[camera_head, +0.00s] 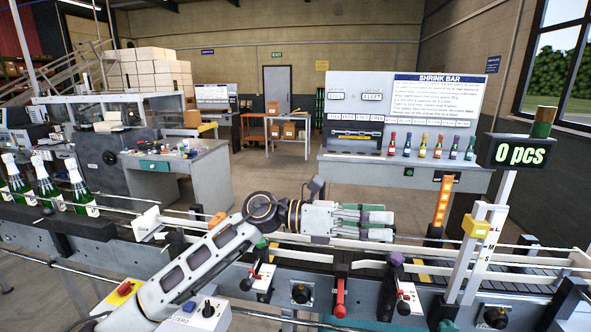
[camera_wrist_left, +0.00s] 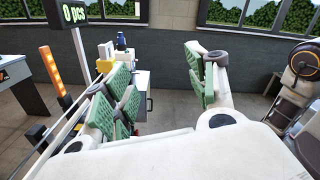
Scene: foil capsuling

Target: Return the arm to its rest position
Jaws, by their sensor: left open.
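My left arm comes in from the lower left in the head view and reaches over the conveyor. Its gripper (camera_head: 377,222) points to the right, above the conveyor rails, with green finger pads. In the left wrist view the same gripper (camera_wrist_left: 162,90) is open, its two green-padded fingers wide apart. Nothing is between the fingers.
Green bottles with white foil tops (camera_head: 47,182) stand on the conveyor at the far left. A control box (camera_head: 207,315) and several levers line the front edge. A counter post reading 0 pcs (camera_head: 519,154) stands at right. The shrink bar bench (camera_head: 340,172) is behind.

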